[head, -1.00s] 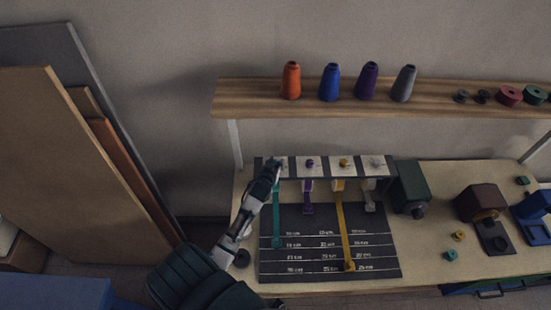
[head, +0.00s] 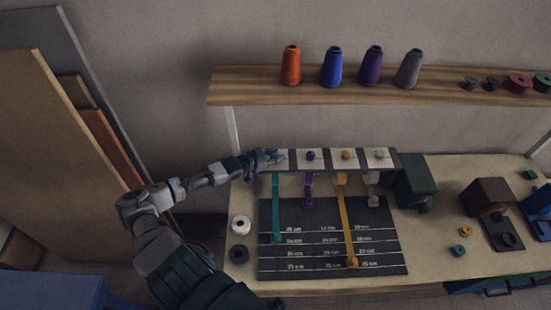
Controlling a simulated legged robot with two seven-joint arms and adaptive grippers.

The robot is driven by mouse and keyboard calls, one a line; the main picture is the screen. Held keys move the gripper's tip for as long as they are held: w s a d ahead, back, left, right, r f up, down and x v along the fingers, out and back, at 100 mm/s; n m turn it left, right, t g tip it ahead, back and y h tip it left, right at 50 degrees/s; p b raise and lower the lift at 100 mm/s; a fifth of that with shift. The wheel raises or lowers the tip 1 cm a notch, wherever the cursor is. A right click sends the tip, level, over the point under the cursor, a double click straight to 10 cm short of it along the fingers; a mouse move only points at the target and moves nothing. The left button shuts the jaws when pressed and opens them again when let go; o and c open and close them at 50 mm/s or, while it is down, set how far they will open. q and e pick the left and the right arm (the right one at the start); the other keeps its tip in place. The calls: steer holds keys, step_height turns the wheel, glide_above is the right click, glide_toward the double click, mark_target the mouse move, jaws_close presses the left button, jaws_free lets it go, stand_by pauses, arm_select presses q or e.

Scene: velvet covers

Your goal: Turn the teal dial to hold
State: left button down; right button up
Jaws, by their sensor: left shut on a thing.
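A row of dials on white plates tops a dark panel (head: 328,158) at the back of the bench. My left gripper (head: 272,158) is shut at the leftmost plate, above the teal strap (head: 277,210). The teal dial there is hidden by the gripper, so its setting cannot be read. The purple dial (head: 311,155), yellow dial (head: 345,155) and grey dial (head: 379,153) stand to the right of it. My right gripper is not in view.
The dark measuring board (head: 330,255) carries the hanging purple and yellow straps (head: 346,220). A shelf (head: 400,87) with several thread cones (head: 333,68) is above. Boards (head: 60,150) lean at left.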

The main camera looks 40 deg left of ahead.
arm_select(q)
steer(key=shift+a, duration=0.1)
stand_by(0.4)
steer(key=c, duration=0.8)
jaws_free()
steer(key=shift+o, duration=0.2)
steer(key=shift+a, duration=0.1)
steer(key=shift+f+v, duration=0.1)
steer(key=shift+v, duration=1.95)
steer(key=shift+f+v, duration=0.15)
steer(key=shift+v, duration=3.9)
steer(key=shift+a+r, duration=0.1)
steer(key=shift+a, duration=0.1)
